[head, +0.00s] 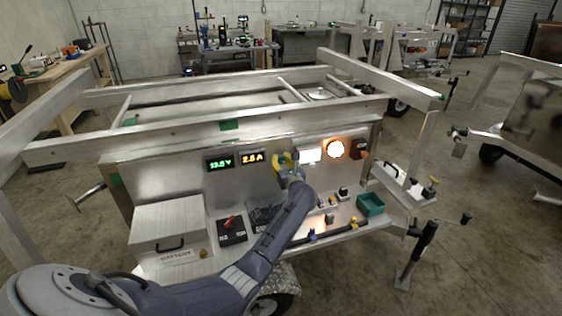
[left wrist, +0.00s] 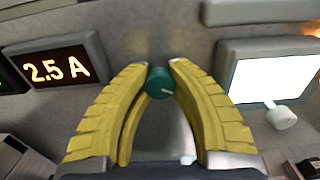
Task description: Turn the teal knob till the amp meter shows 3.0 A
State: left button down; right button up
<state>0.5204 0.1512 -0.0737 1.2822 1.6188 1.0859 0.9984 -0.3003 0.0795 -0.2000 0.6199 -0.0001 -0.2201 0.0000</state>
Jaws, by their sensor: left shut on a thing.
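The amp meter (left wrist: 54,70) is a dark display with orange digits reading 2.5 A in the left wrist view. It also shows on the upright panel in the head view (head: 252,158). The teal knob (left wrist: 158,84) is small and round, with a pale mark on its face pointing to the lower right. My left gripper (left wrist: 160,67) has yellow ribbed fingers shut on the knob, one fingertip on each side. In the head view the left gripper (head: 284,161) is at the panel and hides the knob. My right gripper is in neither view.
A green-lit volt meter (head: 219,163) is left of the amp meter. A bright white screen (head: 308,155) and a glowing orange lamp (head: 335,149) are to the right. A trailer rail (head: 230,127) crosses above the panel.

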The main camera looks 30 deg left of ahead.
pick_arm(q)
jog(key=shift+f+m, duration=0.25)
jog(key=shift+m, duration=0.25)
dwell(0.3)
jog(key=m, duration=0.2)
jog(key=shift+m, duration=0.3)
jog(key=shift+s+f+m, duration=0.1)
jog(key=shift+m, duration=2.5)
jog(key=c, duration=1.5)
grip_release()
jog(key=shift+a, duration=0.1)
jog(key=o, duration=0.4)
jog(key=shift+r, duration=0.2)
jog(key=shift+o, duration=0.2)
jog(key=v, duration=1.2)
